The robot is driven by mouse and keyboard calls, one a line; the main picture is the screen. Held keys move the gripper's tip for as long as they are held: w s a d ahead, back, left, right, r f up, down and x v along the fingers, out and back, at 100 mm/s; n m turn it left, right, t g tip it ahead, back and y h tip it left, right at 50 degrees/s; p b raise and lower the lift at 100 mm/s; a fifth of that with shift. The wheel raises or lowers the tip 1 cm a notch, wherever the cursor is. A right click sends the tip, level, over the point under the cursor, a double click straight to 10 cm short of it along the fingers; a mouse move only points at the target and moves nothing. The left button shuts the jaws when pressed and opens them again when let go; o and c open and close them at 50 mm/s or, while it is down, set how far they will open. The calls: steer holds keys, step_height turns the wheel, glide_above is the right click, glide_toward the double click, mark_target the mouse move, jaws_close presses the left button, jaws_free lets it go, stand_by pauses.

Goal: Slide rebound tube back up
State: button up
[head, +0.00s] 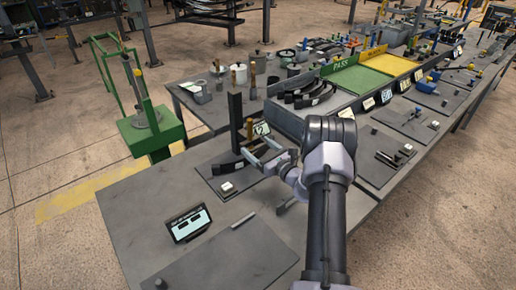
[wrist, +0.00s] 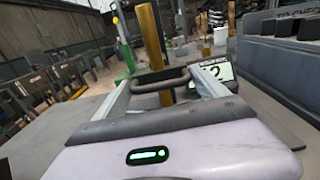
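A brass-yellow upright tube (head: 249,130), which looks like the rebound tube, stands beside a taller dark post (head: 235,118) on a dark plate at the near bench. The tube also shows in the wrist view (wrist: 149,35), rising between my fingers. My gripper (head: 256,147) is at the tube's lower part, its two pale fingers spread apart. In the wrist view my gripper (wrist: 162,80) has a dark curved bar crossing between the fingertips, in front of the tube. The bar hides part of the tube. I cannot tell whether a finger touches the tube.
A small numbered sign (head: 261,129) stands just behind the gripper. A black display (head: 187,223) stands at the front left of the bench. The bench's left front is mostly clear.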

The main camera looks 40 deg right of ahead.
steer(key=c, duration=0.8)
steer(key=r+p, duration=0.5)
steer(key=r, duration=0.6)
steer(key=shift+d+p, duration=0.2)
steer(key=shift+p, duration=0.15)
steer(key=shift+c, duration=0.2)
steer(key=shift+r, duration=0.15)
steer(key=o, duration=1.8)
steer(key=s, duration=1.1)
steer(key=s+p, duration=0.1)
steer(key=s, duration=0.5)
steer(key=shift+s+d, duration=0.25)
